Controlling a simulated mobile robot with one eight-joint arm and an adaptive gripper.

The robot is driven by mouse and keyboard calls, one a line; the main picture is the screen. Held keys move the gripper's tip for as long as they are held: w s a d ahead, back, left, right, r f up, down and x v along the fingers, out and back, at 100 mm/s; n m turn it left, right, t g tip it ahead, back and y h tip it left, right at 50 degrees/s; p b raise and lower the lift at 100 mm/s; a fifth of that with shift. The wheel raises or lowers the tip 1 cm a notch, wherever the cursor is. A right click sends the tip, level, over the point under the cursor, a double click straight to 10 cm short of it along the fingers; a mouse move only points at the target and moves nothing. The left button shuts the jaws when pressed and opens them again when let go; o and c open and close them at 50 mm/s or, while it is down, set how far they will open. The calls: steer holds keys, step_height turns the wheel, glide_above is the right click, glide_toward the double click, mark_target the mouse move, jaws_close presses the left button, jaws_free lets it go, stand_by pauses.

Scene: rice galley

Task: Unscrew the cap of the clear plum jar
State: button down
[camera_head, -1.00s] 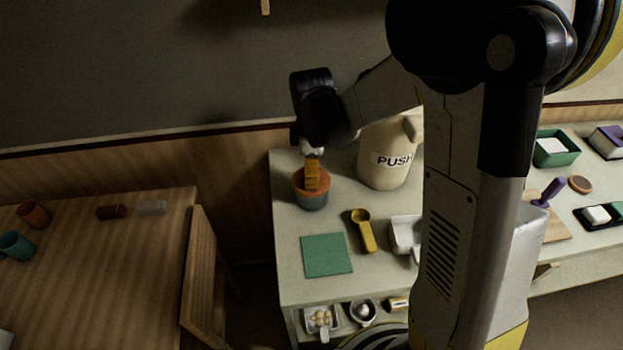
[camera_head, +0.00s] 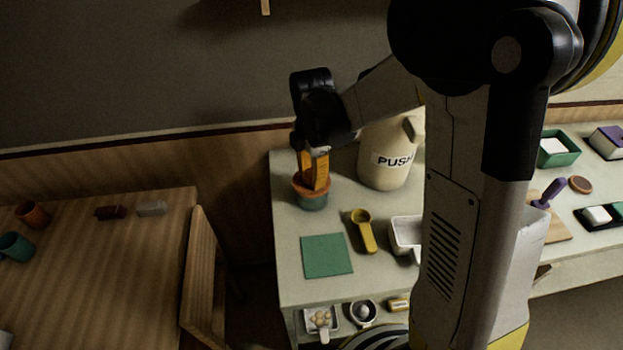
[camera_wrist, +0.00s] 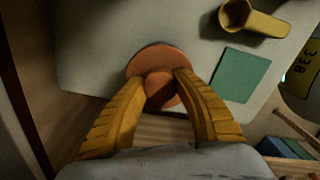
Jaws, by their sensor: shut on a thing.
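A round pot-like jar with a teal body (camera_head: 313,203) and an orange-brown cap (camera_head: 299,187) stands upright near the left end of the pale counter. My gripper (camera_head: 315,183) points down onto it from above. In the wrist view the orange cap (camera_wrist: 150,58) shows from above, and my yellow fingers (camera_wrist: 160,80) are shut on its raised middle grip, one on each side. The jar body is hidden there. I see no clear plum jar under my gripper. A dark plum piece (camera_head: 111,212) and a clear greyish piece (camera_head: 152,208) lie on the wooden table at left.
A cream PUSH canister (camera_head: 384,172) stands close right of my gripper. A yellow scoop (camera_head: 363,231), a green mat (camera_head: 326,255) and a white container (camera_head: 405,234) lie nearer the front. Orange (camera_head: 33,214) and teal (camera_head: 14,246) cups are on the wooden table.

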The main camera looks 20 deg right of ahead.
mark_target(312, 174)
steer(key=n, duration=0.6)
steer(key=c, duration=1)
jaws_free()
steer(key=shift+o, duration=0.2)
step_height(312, 174, up, 12)
